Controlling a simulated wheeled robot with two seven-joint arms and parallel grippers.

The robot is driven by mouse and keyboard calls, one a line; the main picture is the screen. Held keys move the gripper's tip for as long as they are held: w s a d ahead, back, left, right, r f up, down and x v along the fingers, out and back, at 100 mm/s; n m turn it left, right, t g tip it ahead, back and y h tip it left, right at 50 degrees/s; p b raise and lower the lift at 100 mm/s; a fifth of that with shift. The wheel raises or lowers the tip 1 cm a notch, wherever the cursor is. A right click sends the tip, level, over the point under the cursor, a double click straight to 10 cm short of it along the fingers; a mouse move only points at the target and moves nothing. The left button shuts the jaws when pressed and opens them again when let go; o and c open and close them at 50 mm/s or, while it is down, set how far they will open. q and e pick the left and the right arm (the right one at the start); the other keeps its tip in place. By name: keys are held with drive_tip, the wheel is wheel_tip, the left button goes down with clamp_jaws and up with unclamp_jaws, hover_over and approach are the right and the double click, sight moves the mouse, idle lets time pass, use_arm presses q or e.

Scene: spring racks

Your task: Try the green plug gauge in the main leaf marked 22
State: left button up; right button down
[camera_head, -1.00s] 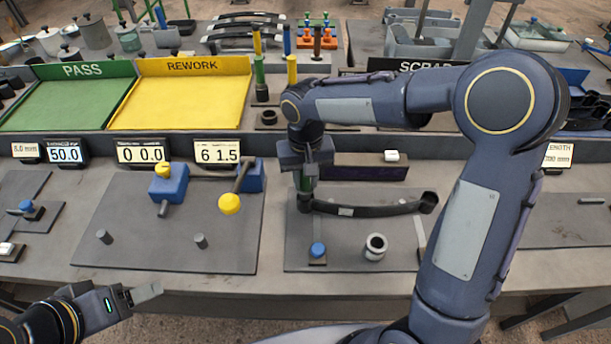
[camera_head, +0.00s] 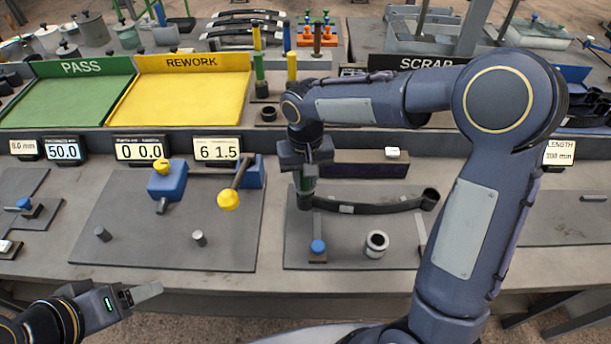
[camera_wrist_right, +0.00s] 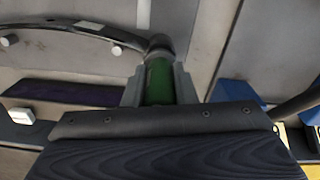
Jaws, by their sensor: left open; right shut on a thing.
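The main leaf (camera_head: 385,207) is a dark curved strip lying on the right grey fixture plate, with an eye at each end. A small pale tag on it is too small to read. My right gripper (camera_head: 306,172) is shut on the green plug gauge (camera_wrist_right: 160,82) and holds it upright over the leaf's left eye. In the right wrist view the gauge's lower end meets the eye (camera_wrist_right: 160,45); I cannot tell how deep it sits. My left gripper (camera_head: 140,294) is open and empty at the lower left, away from the fixtures.
A blue-topped knob (camera_head: 318,247) and a metal ring (camera_head: 376,244) stand on the plate in front of the leaf. Other gauges (camera_head: 291,68) stand behind. The green PASS tray (camera_head: 70,100) and yellow REWORK tray (camera_head: 180,100) lie at the back left.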

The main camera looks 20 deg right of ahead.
drive_tip(key=shift+f+b, duration=0.65)
drive_tip(key=shift+f, duration=0.15)
idle(0.5)
drive_tip(key=shift+r, duration=0.15)
idle(0.6)
drive_tip(key=shift+r+p, duration=2.45)
drive_tip(key=shift+r, duration=0.55)
drive_tip(key=shift+r+p, duration=1.55)
drive_tip(key=shift+r, duration=0.45)
